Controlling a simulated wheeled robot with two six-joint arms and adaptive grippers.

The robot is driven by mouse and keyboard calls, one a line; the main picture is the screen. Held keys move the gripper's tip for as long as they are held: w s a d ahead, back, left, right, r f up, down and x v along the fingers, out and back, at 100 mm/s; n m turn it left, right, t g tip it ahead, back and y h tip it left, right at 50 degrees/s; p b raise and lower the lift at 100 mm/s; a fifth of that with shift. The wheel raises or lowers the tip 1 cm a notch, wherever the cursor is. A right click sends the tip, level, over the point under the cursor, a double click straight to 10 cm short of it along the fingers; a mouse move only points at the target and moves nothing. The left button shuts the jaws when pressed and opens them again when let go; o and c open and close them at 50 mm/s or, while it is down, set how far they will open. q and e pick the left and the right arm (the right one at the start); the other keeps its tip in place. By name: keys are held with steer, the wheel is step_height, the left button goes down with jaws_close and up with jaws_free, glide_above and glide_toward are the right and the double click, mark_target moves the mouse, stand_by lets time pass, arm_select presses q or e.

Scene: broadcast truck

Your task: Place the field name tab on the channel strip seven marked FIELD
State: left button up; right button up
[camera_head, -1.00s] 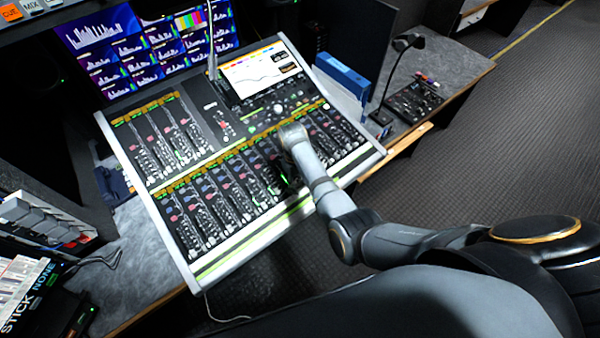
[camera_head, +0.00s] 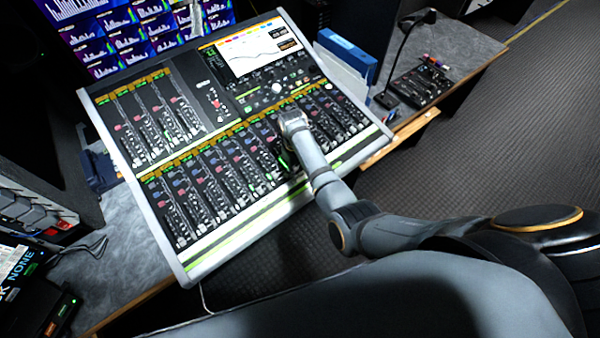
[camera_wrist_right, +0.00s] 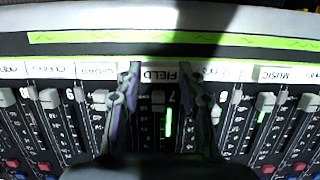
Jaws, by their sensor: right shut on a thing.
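The mixing console (camera_head: 172,250) fills the middle of the head view, with rows of faders. My right gripper (camera_head: 285,158) is over its lower fader bank, right of the middle. In the right wrist view its two fingers (camera_wrist_right: 161,78) straddle a channel strip marked 7 (camera_wrist_right: 172,98). The field name tab (camera_wrist_right: 160,76), a small pale plate reading FIELD, sits between the fingertips, at the white label strip. The gripper is shut on it. Whether the tab touches the console is unclear. The tab is hidden in the head view. My left gripper is out of view.
Neighbouring labels, including MUSIC (camera_wrist_right: 273,73), line the white strip below the green tape (camera_wrist_right: 120,37). Fader caps stand close on both sides of the fingers. A blue binder (camera_head: 346,48), a desk lamp (camera_head: 425,17) and a small control box (camera_head: 422,84) are at the right.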

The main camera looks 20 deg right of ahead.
steer(key=shift+f, duration=0.2)
steer(key=o, duration=0.9)
steer(key=shift+w, duration=0.15)
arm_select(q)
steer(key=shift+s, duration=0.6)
arm_select(e)
steer(key=shift+r, duration=0.15)
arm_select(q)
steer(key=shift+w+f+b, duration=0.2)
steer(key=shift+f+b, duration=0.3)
arm_select(e)
steer(key=r, duration=0.4)
steer(key=w+r, duration=0.1)
steer(key=r, duration=0.7)
steer(key=shift+w+a, duration=0.25)
